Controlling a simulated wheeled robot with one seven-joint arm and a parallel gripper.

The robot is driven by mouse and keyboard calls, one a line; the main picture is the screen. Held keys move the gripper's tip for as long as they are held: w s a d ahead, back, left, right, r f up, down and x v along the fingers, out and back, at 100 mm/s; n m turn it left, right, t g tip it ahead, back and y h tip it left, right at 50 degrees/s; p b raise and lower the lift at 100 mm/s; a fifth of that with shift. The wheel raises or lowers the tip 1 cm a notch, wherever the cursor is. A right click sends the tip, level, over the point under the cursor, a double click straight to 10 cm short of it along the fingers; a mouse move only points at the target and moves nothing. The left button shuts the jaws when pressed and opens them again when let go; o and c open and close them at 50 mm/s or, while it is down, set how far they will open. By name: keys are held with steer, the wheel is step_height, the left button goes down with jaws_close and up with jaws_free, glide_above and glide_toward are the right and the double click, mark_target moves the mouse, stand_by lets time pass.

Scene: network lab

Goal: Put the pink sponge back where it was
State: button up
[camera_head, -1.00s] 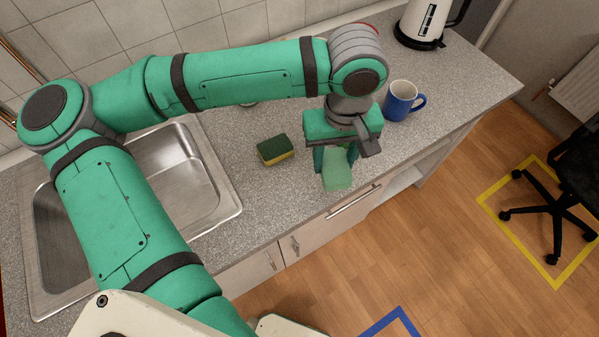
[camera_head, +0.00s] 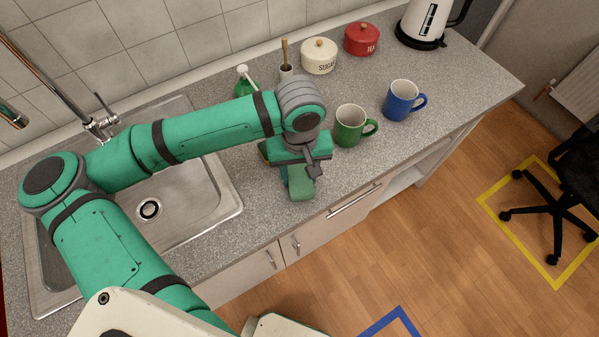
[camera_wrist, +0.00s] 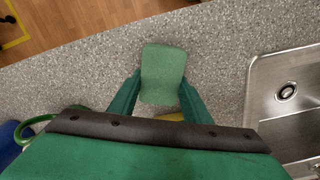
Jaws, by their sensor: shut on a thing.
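No pink sponge shows in either view. My gripper (camera_head: 298,174) is shut on a plain green sponge-like block (camera_head: 301,190), held over the counter near its front edge. In the wrist view the green block (camera_wrist: 163,72) sits between the two fingers. I cannot tell its height above the counter. A yellow sponge with a dark green top (camera_head: 264,150) is on the counter just behind my gripper, mostly hidden by it. A bit of its yellow side shows below the block in the wrist view (camera_wrist: 170,117).
A green mug (camera_head: 349,127) stands right of my gripper, a blue mug (camera_head: 400,101) farther right. Behind are a brush in a holder (camera_head: 286,73), sugar pot (camera_head: 319,58), red tea pot (camera_head: 362,40) and kettle (camera_head: 416,25). The steel sink (camera_head: 205,205) is left.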

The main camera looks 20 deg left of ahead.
mark_target(300, 175)
steer(key=o, duration=1)
steer(key=shift+f, duration=0.1)
steer(key=shift+o, duration=0.2)
step_height(300, 175, up, 12)
stand_by(0.4)
